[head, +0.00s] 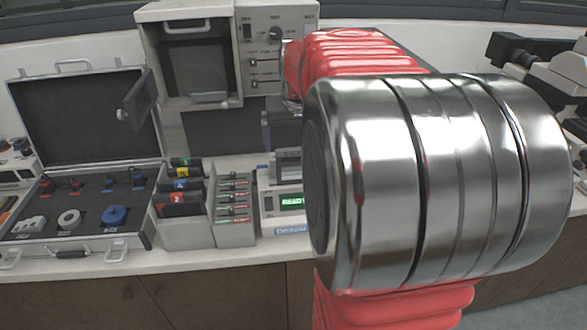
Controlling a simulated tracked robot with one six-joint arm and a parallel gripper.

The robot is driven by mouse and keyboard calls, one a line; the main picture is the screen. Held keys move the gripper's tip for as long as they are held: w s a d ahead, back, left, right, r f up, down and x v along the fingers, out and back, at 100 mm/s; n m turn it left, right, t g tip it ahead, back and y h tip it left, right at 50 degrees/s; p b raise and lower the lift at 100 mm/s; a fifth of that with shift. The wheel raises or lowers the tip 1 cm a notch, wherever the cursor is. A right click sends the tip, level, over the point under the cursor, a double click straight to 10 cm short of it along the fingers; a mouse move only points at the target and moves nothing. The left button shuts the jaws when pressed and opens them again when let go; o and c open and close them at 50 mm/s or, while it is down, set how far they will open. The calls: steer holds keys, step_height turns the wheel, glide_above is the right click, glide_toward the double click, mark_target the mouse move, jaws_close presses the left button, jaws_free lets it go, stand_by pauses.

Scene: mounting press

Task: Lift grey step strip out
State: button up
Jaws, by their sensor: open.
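An open silver case (100,250) with dark foam stands at the left. A pale grey stepped piece (29,225), which looks like the step strip, lies in the front left of its foam. My gripper (282,132) appears as dark parts below the far end of my red-sleeved arm, well to the right of the case and above the balance. Its jaws are open, but my large metal joint hides much of it and its fingertips are hard to make out. It is apart from the stepped piece.
The case also holds a pale ring (69,219), a blue round piece (115,215) and small red and blue parts. A press (275,45) with an open chamber stands behind. A grey rack (234,228), colored boxes (180,184) and a balance (292,200) stand right of the case.

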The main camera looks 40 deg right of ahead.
steer(key=shift+x, duration=1.45)
steer(key=shift+c, duration=0.3)
steer(key=c, duration=1.6)
steer(key=shift+r, duration=0.1)
step_height(320, 180, up, 18)
steer(key=shift+f, duration=0.1)
